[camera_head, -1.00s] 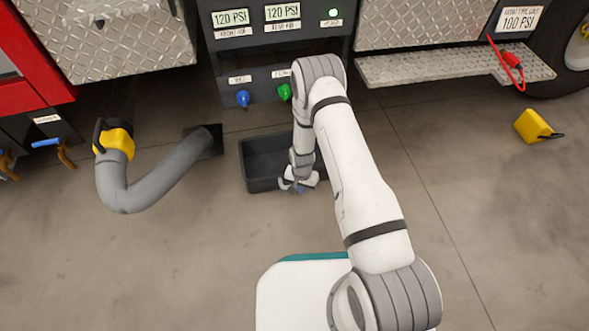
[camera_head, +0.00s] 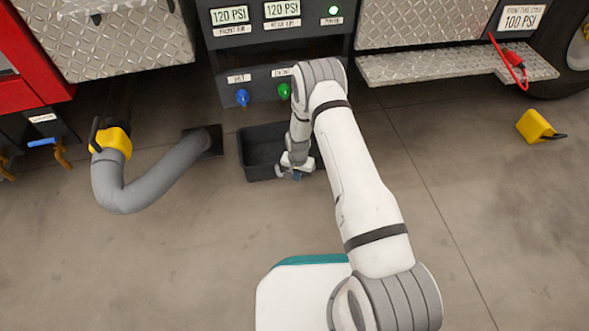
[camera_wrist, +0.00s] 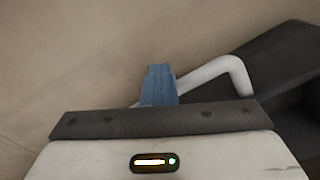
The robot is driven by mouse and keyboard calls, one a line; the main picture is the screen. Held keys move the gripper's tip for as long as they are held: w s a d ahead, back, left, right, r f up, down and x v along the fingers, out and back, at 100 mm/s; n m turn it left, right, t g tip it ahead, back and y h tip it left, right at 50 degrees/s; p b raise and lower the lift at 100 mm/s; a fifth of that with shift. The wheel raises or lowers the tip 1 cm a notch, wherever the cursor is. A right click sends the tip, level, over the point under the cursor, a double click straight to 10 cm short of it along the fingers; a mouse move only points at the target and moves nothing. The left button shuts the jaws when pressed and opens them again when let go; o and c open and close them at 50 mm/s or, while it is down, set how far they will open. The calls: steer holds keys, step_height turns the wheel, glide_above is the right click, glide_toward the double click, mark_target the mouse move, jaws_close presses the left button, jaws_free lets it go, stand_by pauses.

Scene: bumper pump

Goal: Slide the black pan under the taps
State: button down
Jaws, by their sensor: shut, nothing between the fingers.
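The black pan (camera_head: 256,162) lies on the floor in front of the pump panel, just below the taps in the head view. The blue tap (camera_head: 242,97) and the green tap (camera_head: 284,91) stick out of the panel's lower part. My gripper (camera_head: 296,175) is shut and low at the pan's near right side, where my arm hides part of the pan. In the wrist view the blue fingertips (camera_wrist: 159,82) are together beside a pale bent bar (camera_wrist: 215,72), which looks like a handle on the dark pan (camera_wrist: 275,65). Contact cannot be made out.
A grey hose (camera_head: 150,180) with a yellow end curves over the floor to the left, ending at a dark floor plate (camera_head: 209,141). A yellow block (camera_head: 538,126) lies far right, below a metal step (camera_head: 450,66). The floor nearer to me is clear.

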steer(key=w+a, duration=0.1)
steer(key=w, duration=0.5)
stand_by(0.6)
steer(key=shift+s, duration=0.25)
steer(key=shift+s+d+p, duration=0.2)
steer(key=shift+s+p, duration=0.65)
steer(key=shift+s, duration=0.3)
steer(key=shift+r, duration=0.1)
step_height(320, 180, up, 10)
steer(key=p, duration=0.5)
steer(key=shift+p, duration=0.35)
stand_by(0.6)
